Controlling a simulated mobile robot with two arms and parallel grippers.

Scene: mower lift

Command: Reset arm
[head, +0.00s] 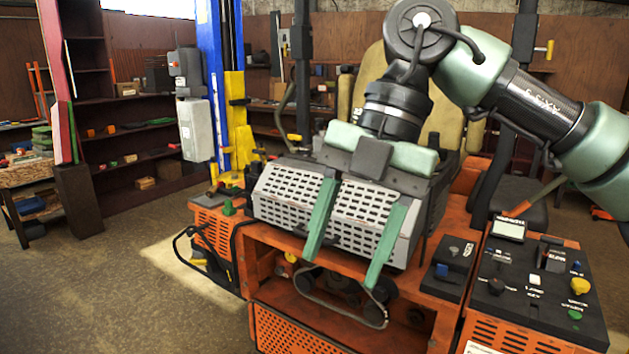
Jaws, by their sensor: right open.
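My right arm comes in from the right and bends down over an orange machine (270,262). My right gripper (342,272) hangs in front of the machine's grey perforated cover (285,197). Its two green fingers are spread wide apart with nothing held between them. They point down toward a looped belt or hose and dark round parts (345,290). I cannot tell whether the fingers touch the cover. My left gripper does not show.
A black control panel (535,290) with coloured knobs is at the lower right. A blue and yellow lift post (222,100) stands behind the machine. Shelves (110,125) line the back left, and a workbench (25,175) is at the far left. Floor (110,290) at lower left is clear.

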